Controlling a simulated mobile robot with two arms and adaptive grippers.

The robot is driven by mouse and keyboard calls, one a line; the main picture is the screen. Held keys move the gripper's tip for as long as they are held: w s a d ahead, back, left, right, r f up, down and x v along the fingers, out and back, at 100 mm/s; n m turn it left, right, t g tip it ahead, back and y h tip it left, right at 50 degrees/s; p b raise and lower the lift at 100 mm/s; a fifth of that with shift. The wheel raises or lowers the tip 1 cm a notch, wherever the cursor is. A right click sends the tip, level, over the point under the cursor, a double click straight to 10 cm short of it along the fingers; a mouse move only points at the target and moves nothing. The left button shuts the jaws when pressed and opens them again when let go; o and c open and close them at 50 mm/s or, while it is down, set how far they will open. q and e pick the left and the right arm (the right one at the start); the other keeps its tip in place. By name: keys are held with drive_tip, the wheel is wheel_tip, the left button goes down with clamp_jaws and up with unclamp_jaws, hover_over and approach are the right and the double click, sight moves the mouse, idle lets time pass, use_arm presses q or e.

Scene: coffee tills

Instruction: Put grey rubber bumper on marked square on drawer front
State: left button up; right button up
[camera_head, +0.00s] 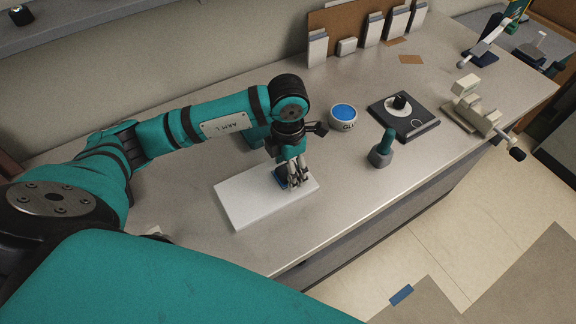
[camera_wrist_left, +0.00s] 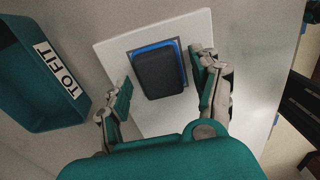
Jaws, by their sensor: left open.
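The drawer front is a white panel (camera_head: 240,205) lying flat on the counter; it also shows in the wrist view (camera_wrist_left: 118,52). The dark grey rubber bumper (camera_wrist_left: 160,76) sits over the marked square (camera_wrist_left: 184,55) on the panel. A blue edge and a thin grey border show around the bumper, mostly along its top and right. I cannot tell whether the bumper touches the panel all over. My left gripper (camera_head: 290,184) is just above the panel. In the wrist view its open fingers (camera_wrist_left: 163,88) stand either side of the bumper, apart from it. My right gripper is out of view.
A teal bin labelled "TO FIT" (camera_wrist_left: 40,85) stands left of the panel. A round tub with a blue top (camera_head: 343,114), a green-handled tool (camera_head: 383,150), a dark plate with a knob (camera_head: 403,115) and a clamp-like device (camera_head: 478,112) stand to the right. The counter's front strip is clear.

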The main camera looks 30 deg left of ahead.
use_arm(q)
drive_tip(key=shift+r, duration=0.1)
wheel_tip(320, 180, up, 12)
drive_tip(key=b, duration=0.2)
idle(0.5)
